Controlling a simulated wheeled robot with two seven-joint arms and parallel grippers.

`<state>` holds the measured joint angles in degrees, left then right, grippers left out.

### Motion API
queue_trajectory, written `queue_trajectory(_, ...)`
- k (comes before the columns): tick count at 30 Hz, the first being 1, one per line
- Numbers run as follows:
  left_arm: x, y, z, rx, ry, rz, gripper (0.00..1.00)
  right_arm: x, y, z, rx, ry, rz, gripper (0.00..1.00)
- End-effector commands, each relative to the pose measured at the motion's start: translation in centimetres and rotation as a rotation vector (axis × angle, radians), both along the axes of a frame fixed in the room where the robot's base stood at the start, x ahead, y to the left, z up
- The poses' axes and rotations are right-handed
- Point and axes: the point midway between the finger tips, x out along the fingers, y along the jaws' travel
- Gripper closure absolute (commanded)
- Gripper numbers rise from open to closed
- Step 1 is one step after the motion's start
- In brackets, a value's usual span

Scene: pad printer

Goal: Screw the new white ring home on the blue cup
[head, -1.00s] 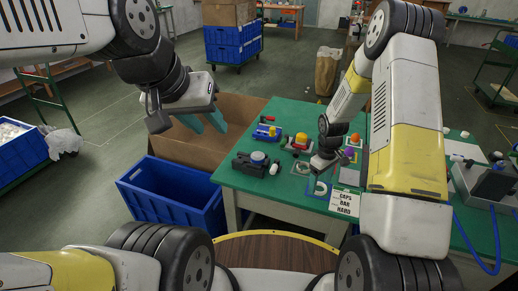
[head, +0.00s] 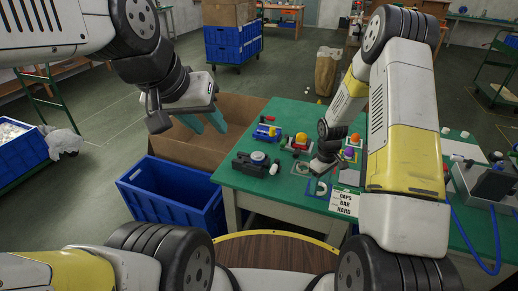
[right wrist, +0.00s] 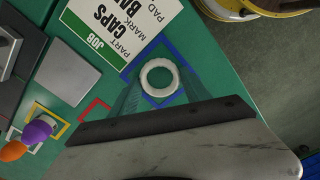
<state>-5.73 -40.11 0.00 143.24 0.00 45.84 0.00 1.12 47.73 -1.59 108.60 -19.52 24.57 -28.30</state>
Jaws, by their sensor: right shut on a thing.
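The white ring (right wrist: 160,77) shows in the right wrist view between the greenish see-through fingers of my right gripper (right wrist: 158,92), over a blue-outlined square on the green table. My right gripper (head: 320,182) is shut on this ring, low at the table. In the head view the ring is small and partly hidden by the gripper. My left gripper (head: 205,122) is open and empty above a brown carton.
A job card (head: 345,201) lies just right of the ring. Blue, yellow and red parts (head: 266,132) stand behind the black holder. A small white piece (head: 274,168) lies beside it. A blue crate (head: 172,192) and the brown carton (head: 240,108) stand left of the table.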

Motion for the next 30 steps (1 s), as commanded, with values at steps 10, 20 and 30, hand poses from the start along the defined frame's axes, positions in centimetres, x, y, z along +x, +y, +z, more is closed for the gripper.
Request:
queue_trajectory(10,0.0,0.0,0.0,0.000,0.000,0.000,0.64,0.0,0.0,1.0,0.000,-0.001,-0.001,0.93)
queue_trajectory(20,0.0,0.0,0.0,0.000,0.000,0.000,0.64,0.0,0.0,3.6,0.001,-0.002,0.000,0.93)
queue_trajectory(30,0.0,0.0,0.0,0.000,0.000,0.000,0.64,0.0,0.0,5.0,0.000,0.000,0.000,0.93)
